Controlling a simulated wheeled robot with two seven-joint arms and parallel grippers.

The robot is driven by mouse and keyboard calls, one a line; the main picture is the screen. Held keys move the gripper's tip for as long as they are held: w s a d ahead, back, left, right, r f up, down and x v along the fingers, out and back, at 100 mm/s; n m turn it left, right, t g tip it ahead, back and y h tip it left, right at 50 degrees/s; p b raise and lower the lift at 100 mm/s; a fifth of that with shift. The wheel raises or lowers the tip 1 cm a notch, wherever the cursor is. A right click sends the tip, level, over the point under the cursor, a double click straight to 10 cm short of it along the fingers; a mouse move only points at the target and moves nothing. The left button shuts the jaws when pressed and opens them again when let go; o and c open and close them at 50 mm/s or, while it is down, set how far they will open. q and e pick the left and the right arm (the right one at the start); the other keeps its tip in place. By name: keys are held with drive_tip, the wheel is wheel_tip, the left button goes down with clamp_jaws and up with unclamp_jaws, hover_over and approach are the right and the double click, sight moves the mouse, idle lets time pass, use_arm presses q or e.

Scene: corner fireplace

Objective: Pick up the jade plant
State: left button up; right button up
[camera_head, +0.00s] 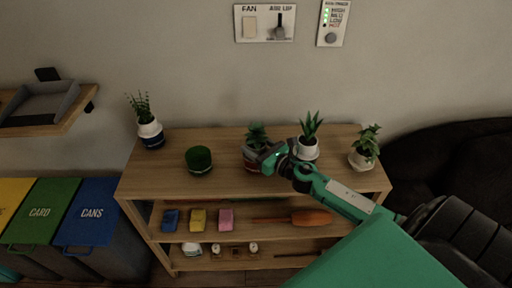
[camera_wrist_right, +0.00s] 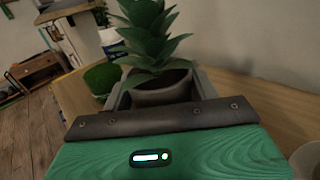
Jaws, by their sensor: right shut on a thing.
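A leafy green plant (camera_head: 257,133) in a reddish and pale pot stands in the middle of the shelf unit's top. My right gripper (camera_head: 272,160) is at this pot from the right, shut on it. In the right wrist view the plant (camera_wrist_right: 155,35) has stacked pointed leaves, and its grey-brown pot (camera_wrist_right: 163,88) sits between the fingers. The pot looks upright; I cannot tell whether it touches the wood. Another broad-leaved plant (camera_head: 367,142) in a white pot stands at the right end. The pictures do not make certain which is the jade plant. My left gripper is not in view.
A spiky plant (camera_head: 310,126) in a white pot stands close behind my right gripper. A round green plant (camera_head: 199,158) and a blue-white potted plant (camera_head: 148,124) stand left. Lower shelves hold small items. Bins (camera_head: 90,215) stand left, a dark seat right.

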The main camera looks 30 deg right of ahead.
sight(261, 130)
drive_tip(key=shift+r, duration=0.5)
wheel_tip(261, 130, up, 7)
drive_tip(key=shift+f+p, duration=0.1)
drive_tip(key=shift+p, duration=1)
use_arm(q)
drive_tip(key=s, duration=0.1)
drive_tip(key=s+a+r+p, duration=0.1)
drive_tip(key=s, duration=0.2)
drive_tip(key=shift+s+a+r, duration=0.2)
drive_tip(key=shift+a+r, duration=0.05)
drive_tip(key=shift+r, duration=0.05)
use_arm(e)
wheel_tip(261, 130, up, 12)
